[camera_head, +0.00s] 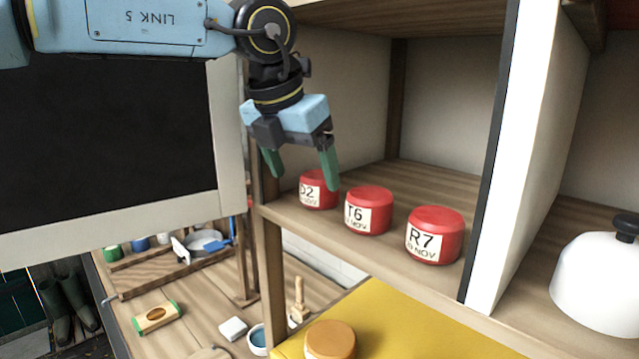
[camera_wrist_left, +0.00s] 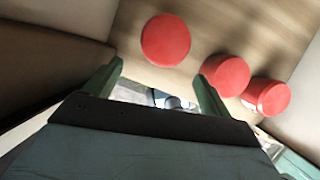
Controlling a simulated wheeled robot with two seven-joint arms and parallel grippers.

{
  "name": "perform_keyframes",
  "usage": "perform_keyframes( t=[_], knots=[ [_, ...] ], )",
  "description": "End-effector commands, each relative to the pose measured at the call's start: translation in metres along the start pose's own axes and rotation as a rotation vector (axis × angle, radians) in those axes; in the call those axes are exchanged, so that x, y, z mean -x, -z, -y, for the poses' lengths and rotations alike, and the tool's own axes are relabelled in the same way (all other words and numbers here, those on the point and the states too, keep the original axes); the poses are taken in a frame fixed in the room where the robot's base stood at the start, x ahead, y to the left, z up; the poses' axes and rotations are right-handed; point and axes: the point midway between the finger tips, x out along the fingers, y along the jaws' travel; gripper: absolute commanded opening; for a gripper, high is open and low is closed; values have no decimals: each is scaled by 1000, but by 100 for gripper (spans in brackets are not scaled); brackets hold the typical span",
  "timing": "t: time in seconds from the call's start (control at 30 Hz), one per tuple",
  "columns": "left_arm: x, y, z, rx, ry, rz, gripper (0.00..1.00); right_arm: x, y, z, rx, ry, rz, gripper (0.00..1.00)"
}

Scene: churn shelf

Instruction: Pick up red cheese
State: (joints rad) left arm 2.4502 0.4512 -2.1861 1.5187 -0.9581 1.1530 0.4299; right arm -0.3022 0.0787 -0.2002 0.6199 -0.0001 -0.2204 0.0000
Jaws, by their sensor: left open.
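Three round red cheeses stand in a row on the wooden shelf. The left one, labelled D2 (camera_head: 318,190), is nearest my left gripper. The middle one is labelled T6 (camera_head: 368,211) and the right one R7 (camera_head: 435,235). My left gripper (camera_head: 302,182) is open and empty, its green fingers pointing down near the shelf's left post, close to the D2 cheese. In the left wrist view the gripper (camera_wrist_left: 158,80) shows open, with one red cheese (camera_wrist_left: 166,40) ahead between the finger lines and two others to the right. My right gripper is not in view.
A wooden post (camera_head: 270,270) stands at the shelf's left end and a white divider (camera_head: 530,150) at its right. A white domed lid (camera_head: 598,275) is beyond the divider. Below are a yellow surface (camera_head: 400,325) with an orange round cheese (camera_head: 330,341) and a wooden bench (camera_head: 200,325).

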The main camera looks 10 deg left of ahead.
Motion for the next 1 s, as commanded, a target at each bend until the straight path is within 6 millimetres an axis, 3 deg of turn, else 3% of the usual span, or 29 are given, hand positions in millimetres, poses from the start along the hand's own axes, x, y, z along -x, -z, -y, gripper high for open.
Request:
perform_keyframes(
  t=[0.23,0.4,0.7,1.0],
  knots=[
    [-15,-35,1,0,-1,-2,83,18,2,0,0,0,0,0],
    [-39,-31,0,0,0,-2,83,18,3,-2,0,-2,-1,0],
    [-43,-31,0,-1,1,0,83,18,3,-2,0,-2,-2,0],
    [-43,-31,0,0,1,0,44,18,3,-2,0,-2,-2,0]
  ],
)
